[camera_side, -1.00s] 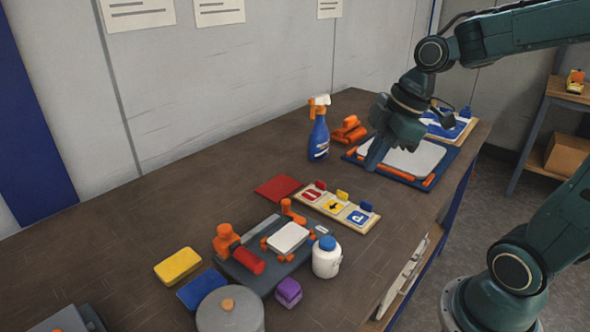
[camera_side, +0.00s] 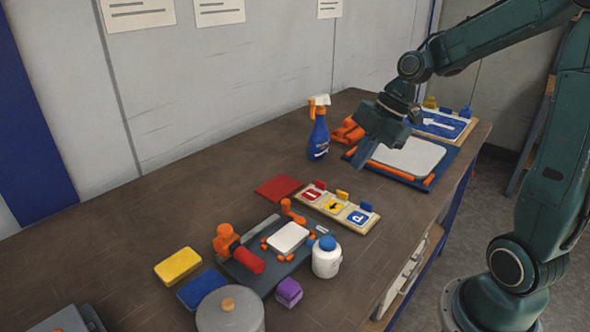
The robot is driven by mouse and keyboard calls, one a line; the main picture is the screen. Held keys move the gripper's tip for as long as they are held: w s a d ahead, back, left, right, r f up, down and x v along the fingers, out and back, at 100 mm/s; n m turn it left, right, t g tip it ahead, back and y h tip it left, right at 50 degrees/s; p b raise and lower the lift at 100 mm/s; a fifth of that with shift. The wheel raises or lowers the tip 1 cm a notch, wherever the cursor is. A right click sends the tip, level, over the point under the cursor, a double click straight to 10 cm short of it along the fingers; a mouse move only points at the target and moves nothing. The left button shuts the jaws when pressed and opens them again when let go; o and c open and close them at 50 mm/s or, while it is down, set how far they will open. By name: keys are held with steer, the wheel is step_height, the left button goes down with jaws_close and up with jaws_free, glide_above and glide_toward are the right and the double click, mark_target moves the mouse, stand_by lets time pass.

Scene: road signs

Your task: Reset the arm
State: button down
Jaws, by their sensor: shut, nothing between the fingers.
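My gripper (camera_side: 362,160) is shut and empty. It points down over the left edge of a blue board with a white sheet and orange side bars (camera_side: 408,157). I cannot tell whether the fingertips touch the board. My arm reaches in from the right, bent at the elbow, and hides part of the shelf behind it.
A blue spray bottle (camera_side: 318,138) stands left of my gripper, with orange rolls (camera_side: 347,131) behind it. A sign rack (camera_side: 338,208) is nearer, beside a grey fixture holding a white plate (camera_side: 288,238). A white jar (camera_side: 326,262) stands close by. The table's left rear is clear.

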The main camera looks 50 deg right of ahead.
steer(key=w+d+f+n+y, duration=0.1)
steer(key=w+d+f+n, duration=0.2)
steer(key=f, duration=0.3)
steer(key=shift+w+d+f+n+y, duration=0.3)
steer(key=shift+f+n+y, duration=0.1)
steer(key=shift+n, duration=0.4)
steer(key=s+a+r+m+h, duration=0.3)
steer(key=s+a+r+m, duration=0.4)
steer(key=a+r+m, duration=0.15)
steer(key=s+a+r+m+t+h, duration=0.2)
steer(key=s+r+m, duration=0.2)
steer(key=s+m, duration=0.7)
steer(key=shift+s+r+m, duration=0.35)
